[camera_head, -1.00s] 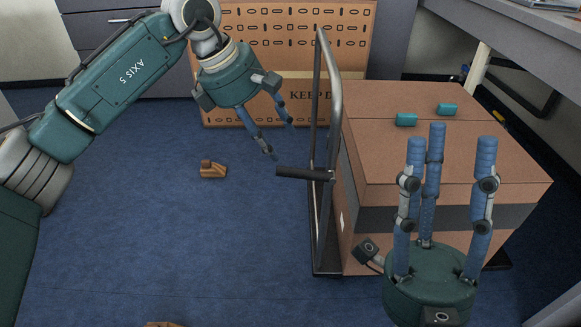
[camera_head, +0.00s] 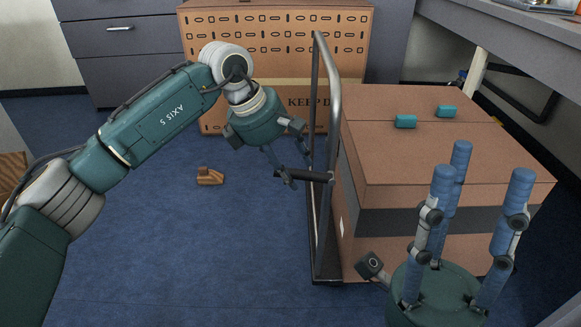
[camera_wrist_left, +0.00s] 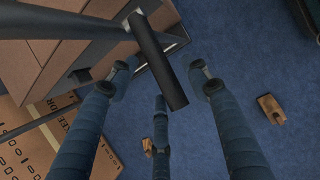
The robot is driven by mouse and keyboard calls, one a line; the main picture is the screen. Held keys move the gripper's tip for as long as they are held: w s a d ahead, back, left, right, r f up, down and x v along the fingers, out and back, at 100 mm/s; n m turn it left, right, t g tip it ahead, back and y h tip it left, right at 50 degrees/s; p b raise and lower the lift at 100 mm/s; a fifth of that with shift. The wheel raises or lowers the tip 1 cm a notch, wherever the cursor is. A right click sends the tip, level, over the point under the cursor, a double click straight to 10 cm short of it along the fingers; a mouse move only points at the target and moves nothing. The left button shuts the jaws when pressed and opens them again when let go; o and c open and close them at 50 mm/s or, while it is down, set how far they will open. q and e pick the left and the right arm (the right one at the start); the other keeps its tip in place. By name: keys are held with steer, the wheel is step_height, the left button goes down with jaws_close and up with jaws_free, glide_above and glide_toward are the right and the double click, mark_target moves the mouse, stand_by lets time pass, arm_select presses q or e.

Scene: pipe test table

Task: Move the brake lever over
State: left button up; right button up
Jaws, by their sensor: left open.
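The brake lever (camera_head: 312,176) is a black bar sticking out to the left from the metal frame of a cart (camera_head: 333,90). My left gripper (camera_head: 291,168) is open at the lever's free end, fingers pointing down. In the left wrist view the lever (camera_wrist_left: 158,62) runs between the spread fingertips (camera_wrist_left: 160,82), with gaps visible on both sides; contact with the rear finger cannot be told. My right gripper (camera_head: 476,180) is open and empty, its fingers pointing up in front of the large box.
A large brown box (camera_head: 415,155) with two teal pieces (camera_head: 406,121) on top stands on the cart. A small brown wedge (camera_head: 209,176) lies on the blue floor. A perforated brown box (camera_head: 275,50) stands behind. The floor left of the cart is mostly clear.

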arm_select(q)
steer(key=shift+c, duration=0.5)
jaws_close()
